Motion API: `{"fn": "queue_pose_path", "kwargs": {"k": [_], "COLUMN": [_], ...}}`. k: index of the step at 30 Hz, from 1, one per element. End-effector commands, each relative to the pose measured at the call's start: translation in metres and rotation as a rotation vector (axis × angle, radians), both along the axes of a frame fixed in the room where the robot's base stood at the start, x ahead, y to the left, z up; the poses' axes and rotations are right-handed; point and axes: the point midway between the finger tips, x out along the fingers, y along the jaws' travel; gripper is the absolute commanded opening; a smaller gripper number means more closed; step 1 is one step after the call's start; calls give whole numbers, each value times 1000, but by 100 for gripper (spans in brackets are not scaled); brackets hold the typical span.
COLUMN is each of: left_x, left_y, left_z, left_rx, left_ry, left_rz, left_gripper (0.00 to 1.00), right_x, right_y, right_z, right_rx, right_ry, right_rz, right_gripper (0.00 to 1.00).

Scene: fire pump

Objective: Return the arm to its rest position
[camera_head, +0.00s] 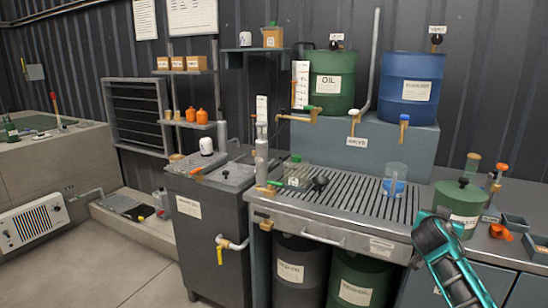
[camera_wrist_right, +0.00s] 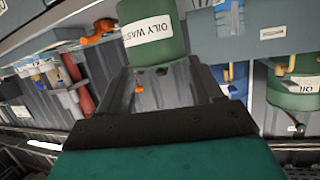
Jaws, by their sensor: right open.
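My right arm comes in from the lower right in the head view, and its teal and black gripper (camera_head: 436,228) is in front of the bench's right part. It looks empty and is beside the green waste can (camera_head: 461,196) in the picture. In the right wrist view the gripper (camera_wrist_right: 165,78) is open, with nothing between its fingers. The green can labelled "OILY WASTE" (camera_wrist_right: 152,32) shows beyond the fingertips, and I cannot tell the gap exactly. My left gripper is not in view.
A slatted drain bench (camera_head: 345,205) holds a beaker with blue liquid (camera_head: 395,182). A green oil drum (camera_head: 332,82) and a blue drum (camera_head: 408,88) stand behind. An orange item (camera_head: 500,232) lies at the right. Open floor (camera_head: 105,265) is at the left.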

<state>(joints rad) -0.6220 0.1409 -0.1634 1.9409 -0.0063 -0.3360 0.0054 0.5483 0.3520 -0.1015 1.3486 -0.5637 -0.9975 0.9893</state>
Motion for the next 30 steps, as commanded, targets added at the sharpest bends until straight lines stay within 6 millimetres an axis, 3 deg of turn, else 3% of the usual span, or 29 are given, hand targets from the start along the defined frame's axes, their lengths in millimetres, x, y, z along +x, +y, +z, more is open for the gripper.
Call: {"fn": "queue_pose_path", "kwargs": {"k": [6,16,18,23,26,30], "left_x": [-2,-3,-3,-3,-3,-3], "left_y": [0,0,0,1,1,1], "left_z": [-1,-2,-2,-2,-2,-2], "left_rx": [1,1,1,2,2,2], "left_ry": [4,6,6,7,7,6], "left_rz": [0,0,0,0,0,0], "left_gripper": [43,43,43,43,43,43], "right_x": [42,60,46,10,-21,-81], "right_y": [56,108,122,149,169,199], "right_z": [15,61,25,-36,-78,-137], "right_rx": [-188,-504,-478,-427,-383,-302], "right_ry": [28,-121,-83,-23,20,88], "right_rz": [429,726,755,813,853,909], "right_gripper": [66,66,66,66,66,66]}}
